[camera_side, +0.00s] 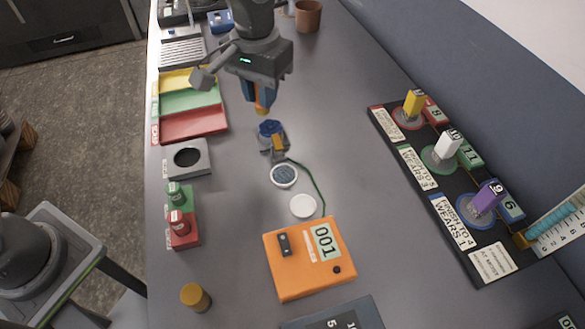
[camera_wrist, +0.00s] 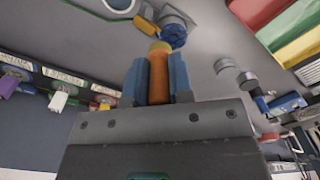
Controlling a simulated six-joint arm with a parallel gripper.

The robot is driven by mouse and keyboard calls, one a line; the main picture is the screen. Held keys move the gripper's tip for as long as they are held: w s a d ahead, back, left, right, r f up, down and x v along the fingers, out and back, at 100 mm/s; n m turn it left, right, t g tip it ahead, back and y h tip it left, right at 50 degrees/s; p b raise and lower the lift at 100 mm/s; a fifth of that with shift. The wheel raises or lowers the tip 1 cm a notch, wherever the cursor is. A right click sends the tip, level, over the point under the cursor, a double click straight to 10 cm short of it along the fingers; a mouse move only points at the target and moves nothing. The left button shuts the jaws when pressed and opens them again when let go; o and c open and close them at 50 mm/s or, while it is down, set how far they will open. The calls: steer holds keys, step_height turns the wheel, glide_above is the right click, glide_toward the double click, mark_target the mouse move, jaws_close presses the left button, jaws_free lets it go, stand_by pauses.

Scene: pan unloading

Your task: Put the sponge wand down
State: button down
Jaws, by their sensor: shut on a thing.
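My gripper (camera_side: 262,100) hangs over the middle of the grey table. Its blue fingers are shut on an orange thing with a yellowish end, which I take to be the sponge wand (camera_side: 261,107). In the wrist view the wand (camera_wrist: 159,82) shows between the two blue fingers of my gripper (camera_wrist: 161,80), its yellowish end pointing away from the palm. Its end appears above the table, near a small blue-topped grey device (camera_side: 270,129). I cannot tell whether the two touch. The part of the wand inside the fingers is hidden.
A yellow, green and red tray (camera_side: 193,123) and a grey block with a round hole (camera_side: 187,158) stand left. A white-rimmed dish (camera_side: 284,175), white disc (camera_side: 303,206) and orange box (camera_side: 309,258) lie nearer the front. A black board (camera_side: 440,190) with coloured blocks stands right.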

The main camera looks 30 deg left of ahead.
steer(key=s+d, duration=0.2)
steer(key=s, duration=0.3)
glide_above(303, 206)
step_height(303, 206, down, 7)
steer(key=shift+r, duration=0.1)
steer(key=shift+f, duration=2.05)
steer(key=shift+f, duration=0.2)
steer(key=c, duration=1)
jaws_free()
